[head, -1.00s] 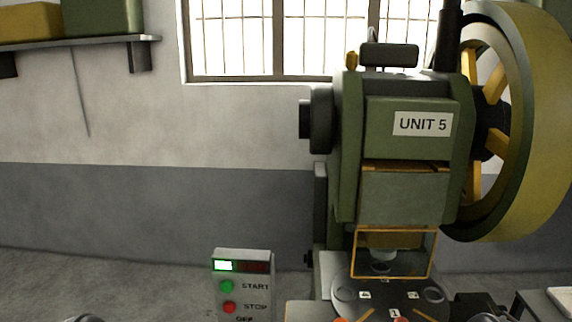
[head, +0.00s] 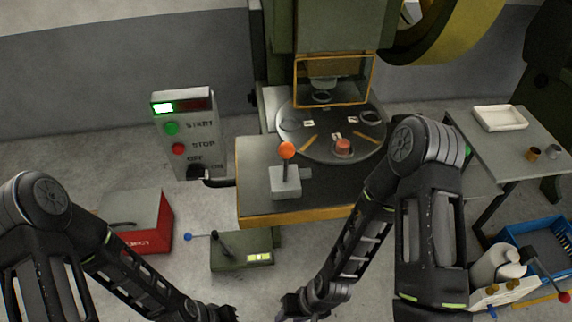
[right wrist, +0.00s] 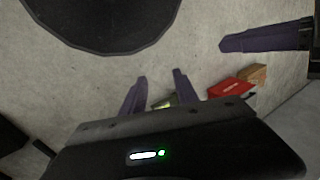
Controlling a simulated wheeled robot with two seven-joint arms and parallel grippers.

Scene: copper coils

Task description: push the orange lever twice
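The orange lever (head: 286,150) has a round orange knob on a short stem. It stands upright on a grey block on the front of the press bed (head: 255,185). My right gripper (head: 290,308) is at the bottom of the head view, well below and in front of the lever, touching nothing. The right wrist view shows its two fingers (right wrist: 160,88) apart with nothing between them. My left gripper (head: 228,313) is cut off at the bottom edge of the head view; its dark fingers (right wrist: 262,38) also show in the right wrist view, but their opening is unclear.
A round indexing table (head: 320,150) lies behind the lever, carrying a copper-coloured piece (head: 343,146). A START/STOP control box (head: 185,130) stands left, its green light lit. A green pedestal with a blue-knobbed lever (head: 225,250) and a red box (head: 150,240) stand on the floor.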

